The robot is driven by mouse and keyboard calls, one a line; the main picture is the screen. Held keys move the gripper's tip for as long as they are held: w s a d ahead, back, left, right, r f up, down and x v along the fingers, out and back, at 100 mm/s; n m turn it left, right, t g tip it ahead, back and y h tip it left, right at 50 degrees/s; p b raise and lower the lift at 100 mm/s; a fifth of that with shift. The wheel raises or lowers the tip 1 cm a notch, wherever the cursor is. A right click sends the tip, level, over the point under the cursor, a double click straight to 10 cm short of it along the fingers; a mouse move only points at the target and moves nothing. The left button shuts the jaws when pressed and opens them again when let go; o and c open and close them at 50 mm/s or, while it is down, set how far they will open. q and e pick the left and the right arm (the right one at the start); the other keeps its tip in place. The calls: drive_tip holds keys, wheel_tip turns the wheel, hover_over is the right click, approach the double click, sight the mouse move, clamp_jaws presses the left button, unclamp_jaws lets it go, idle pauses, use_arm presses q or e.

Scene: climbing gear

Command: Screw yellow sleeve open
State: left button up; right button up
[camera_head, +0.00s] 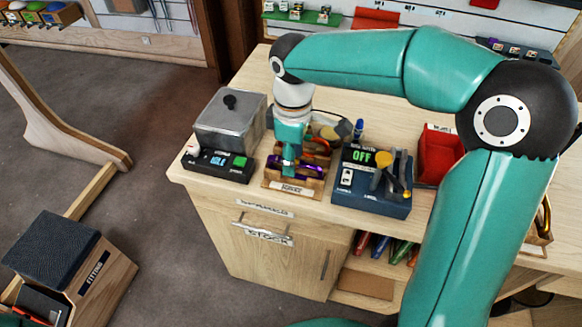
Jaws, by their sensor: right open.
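A small wooden rack (290,189) with a label on its front stands on the workbench. It holds several coloured carabiners, among them a purple one (313,168) and a red-orange one (318,146). I cannot make out a yellow sleeve clearly among them. My right gripper (289,170) points down over the left part of the rack and is open. It hides part of the carabiners, and I cannot tell whether it touches any. My left gripper is out of view.
A blue device (371,197) with a green OFF display and a yellow-and-grey part stands right. A red bin (437,152) lies beyond. The floor left is partly clear.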

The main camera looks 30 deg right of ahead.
drive_tip(key=shift+s+a, duration=0.3)
drive_tip(key=shift+a, duration=0.05)
drive_tip(key=shift+f, duration=0.1)
drive_tip(key=shift+f+b, duration=1.2)
drive_tip(key=shift+f, duration=0.1)
drive_tip(key=shift+w+d, duration=0.2)
drive_tip(key=shift+d, duration=0.05)
drive_tip(key=shift+w+d+p, duration=0.3)
drive_tip(key=shift+d+p, duration=0.05)
drive_tip(key=shift+p, duration=0.05)
drive_tip(key=shift+r, duration=0.1)
